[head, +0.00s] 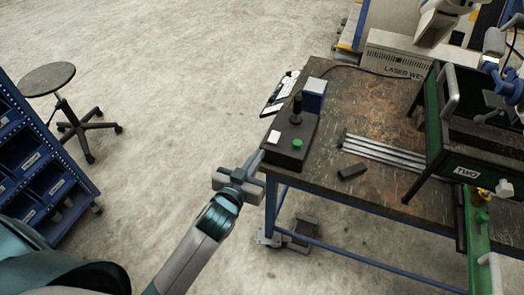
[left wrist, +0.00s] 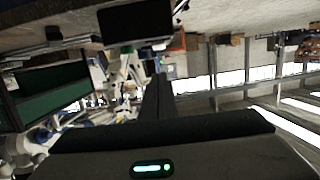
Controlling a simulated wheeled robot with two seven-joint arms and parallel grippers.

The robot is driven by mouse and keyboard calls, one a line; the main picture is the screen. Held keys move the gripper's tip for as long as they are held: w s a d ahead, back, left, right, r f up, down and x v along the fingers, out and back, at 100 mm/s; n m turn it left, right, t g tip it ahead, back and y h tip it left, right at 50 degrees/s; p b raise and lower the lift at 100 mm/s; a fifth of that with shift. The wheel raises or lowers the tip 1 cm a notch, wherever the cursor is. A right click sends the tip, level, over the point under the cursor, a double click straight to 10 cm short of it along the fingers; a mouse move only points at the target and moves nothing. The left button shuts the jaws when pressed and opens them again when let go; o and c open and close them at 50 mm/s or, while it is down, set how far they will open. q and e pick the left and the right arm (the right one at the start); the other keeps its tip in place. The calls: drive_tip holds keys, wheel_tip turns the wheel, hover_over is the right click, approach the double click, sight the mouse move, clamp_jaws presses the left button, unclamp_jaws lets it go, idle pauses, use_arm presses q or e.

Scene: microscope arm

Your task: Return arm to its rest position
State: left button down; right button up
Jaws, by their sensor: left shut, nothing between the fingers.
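My left gripper (head: 260,158) is at the left front corner of the workbench, just beside a dark control box. Its fingers are together with nothing between them. In the left wrist view the dark fingers (left wrist: 158,95) also show pressed together. A jointed blue and grey device (head: 505,80) stands at the far right of the head view, cut off by the edge; it may be the microscope arm, but I cannot tell. My left gripper is far from it and apart from it. My right gripper is not in view.
The control box (head: 285,150) carries a black joystick (head: 296,108) and a green button (head: 297,143). Metal bars (head: 385,153) and a small black block (head: 351,171) lie on the workbench (head: 360,105). A green-framed case (head: 455,140) stands right. A stool (head: 48,79) and blue bin rack (head: 35,165) stand left. Floor between is clear.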

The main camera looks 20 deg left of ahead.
use_arm(q)
drive_tip(key=shift+s, duration=0.3)
idle(0.4)
drive_tip(key=s+a+f+m+g+b, duration=0.15)
drive_tip(key=s+f, duration=0.25)
drive_tip(key=f, duration=0.9)
drive_tip(key=s+f+g, duration=0.3)
drive_tip(key=s+f, duration=0.1)
drive_tip(key=f, duration=1)
drive_tip(key=s+f+g, duration=0.3)
drive_tip(key=s+f, duration=0.1)
drive_tip(key=f, duration=0.9)
drive_tip(key=s+a+f+g, duration=0.2)
drive_tip(key=s+f+g, duration=0.1)
drive_tip(key=s+f, duration=1.15)
drive_tip(key=s+a+f+g+b, duration=0.1)
drive_tip(key=s+f, duration=0.3)
drive_tip(key=s, duration=0.7)
drive_tip(key=s+a+f+g, duration=0.1)
drive_tip(key=s+f+g, duration=0.2)
drive_tip(key=s, duration=0.8)
drive_tip(key=shift+f+y+b, duration=0.3)
drive_tip(key=shift+f+b, duration=0.05)
drive_tip(key=shift+f, duration=0.55)
drive_tip(key=shift+a+m, duration=0.1)
drive_tip(key=shift+m, duration=0.15)
